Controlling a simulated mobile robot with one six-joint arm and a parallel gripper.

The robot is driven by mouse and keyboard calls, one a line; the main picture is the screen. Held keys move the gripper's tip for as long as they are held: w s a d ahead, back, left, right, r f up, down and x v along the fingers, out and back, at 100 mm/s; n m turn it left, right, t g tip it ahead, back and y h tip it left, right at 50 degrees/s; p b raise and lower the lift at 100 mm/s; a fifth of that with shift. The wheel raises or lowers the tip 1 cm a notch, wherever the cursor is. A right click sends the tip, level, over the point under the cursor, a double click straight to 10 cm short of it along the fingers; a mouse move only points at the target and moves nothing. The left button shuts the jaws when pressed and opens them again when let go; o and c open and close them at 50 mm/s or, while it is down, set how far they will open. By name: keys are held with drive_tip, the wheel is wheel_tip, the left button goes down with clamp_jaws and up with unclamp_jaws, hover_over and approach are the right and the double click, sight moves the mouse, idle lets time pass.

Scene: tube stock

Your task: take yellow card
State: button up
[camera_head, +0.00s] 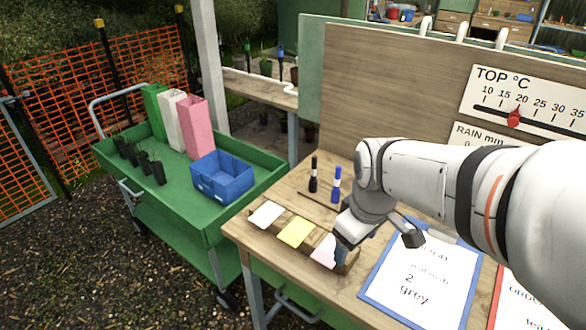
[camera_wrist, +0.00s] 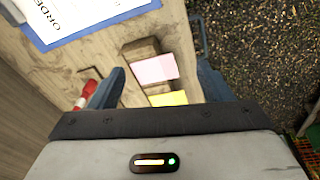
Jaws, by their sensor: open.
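The yellow card (camera_head: 296,232) lies on a wooden holder near the front edge of the bench, between a white card (camera_head: 266,215) and a pink card (camera_head: 324,249). My gripper (camera_head: 378,246) is open and empty, at the pink card's end of the row, to the right of the yellow card. In the wrist view the pink card (camera_wrist: 155,69) shows between the spread fingers of my gripper (camera_wrist: 160,77). The yellow card (camera_wrist: 168,98) lies just below it there, partly hidden by my gripper body. The white card is hidden in that view.
A black marker (camera_head: 313,175) and a blue marker (camera_head: 336,184) stand behind the cards. A blue-edged clipboard (camera_head: 425,275) lies right of my gripper. A green cart (camera_head: 262,180) with a blue bin (camera_head: 222,177) stands to the left. A red-and-white object (camera_wrist: 86,97) is beside one finger.

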drive_tip(key=shift+o, duration=0.7)
drive_tip(key=w+a+n+p, duration=0.2)
drive_tip(key=w+a+n, duration=0.2)
drive_tip(key=n, duration=0.5)
drive_tip(key=w, duration=0.2)
drive_tip(key=shift+w+a+r+g, duration=0.15)
drive_tip(key=shift+w+a+g, duration=0.15)
drive_tip(key=shift+g, duration=0.1)
drive_tip(key=n+g+p, duration=0.1)
drive_tip(key=n+p, duration=0.1)
drive_tip(key=n, duration=1)
approach(291, 236)
drive_tip(key=shift+w+d, duration=0.2)
drive_tip(key=shift+d, duration=0.2)
drive_tip(key=f, duration=0.2)
drive_tip(key=f+p, duration=0.1)
drive_tip(key=f, duration=0.1)
drive_tip(key=a+f, duration=0.1)
drive_tip(key=f, duration=0.1)
drive_tip(key=shift+s+f, duration=0.15)
drive_tip(key=shift+s, duration=0.05)
drive_tip(key=shift+f, duration=0.5)
drive_tip(key=c, duration=1.1)
